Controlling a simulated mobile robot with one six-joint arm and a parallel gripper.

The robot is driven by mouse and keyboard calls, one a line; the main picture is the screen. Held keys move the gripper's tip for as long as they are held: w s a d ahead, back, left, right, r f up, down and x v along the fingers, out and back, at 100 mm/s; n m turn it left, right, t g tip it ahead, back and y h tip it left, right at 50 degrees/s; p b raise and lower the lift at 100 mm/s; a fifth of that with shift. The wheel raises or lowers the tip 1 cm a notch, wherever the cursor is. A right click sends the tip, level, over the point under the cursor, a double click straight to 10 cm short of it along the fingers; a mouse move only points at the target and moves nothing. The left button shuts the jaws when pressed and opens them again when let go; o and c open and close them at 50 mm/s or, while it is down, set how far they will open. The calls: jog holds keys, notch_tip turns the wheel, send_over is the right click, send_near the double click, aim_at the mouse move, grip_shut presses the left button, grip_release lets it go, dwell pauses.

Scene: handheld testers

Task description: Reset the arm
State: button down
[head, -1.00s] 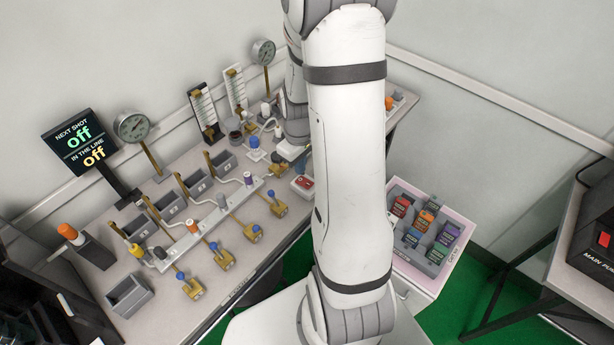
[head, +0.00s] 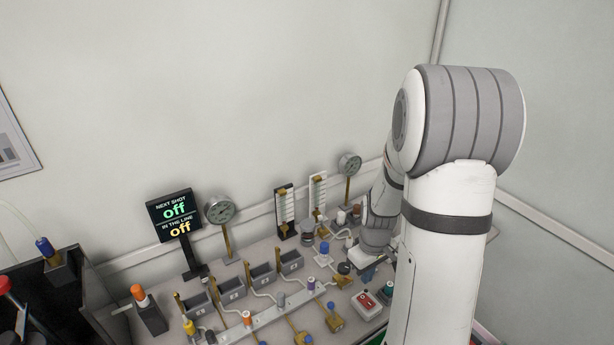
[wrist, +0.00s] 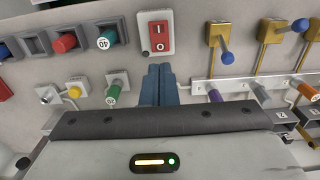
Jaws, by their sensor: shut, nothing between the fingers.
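My gripper (wrist: 163,84) shows in the wrist view with its two blue fingers together and nothing between them. Its tips point at the bench, just below a white switch box with a red rocker (wrist: 157,35) marked I and O. I cannot tell whether they touch it. In the head view my arm bends down on the right and reaches the back right of the bench, where the fingers are mostly hidden. The red-and-white box (head: 366,304) shows there in front of my wrist.
Dial gauges (head: 221,210), scaled tubes (head: 285,210) and a display (head: 174,220) reading off twice stand along the bench's back.

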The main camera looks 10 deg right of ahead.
jog(key=s+a+r+m+t, duration=0.1)
jog(key=s+a+r+m, duration=0.1)
jog(key=s+a+r, duration=0.3)
jog(key=s+a+r+m+t, duration=0.2)
jog(key=s+a+r, duration=0.4)
jog(key=r, duration=0.8)
jog(key=shift+s+a, duration=0.25)
jog(key=shift+s, duration=0.5)
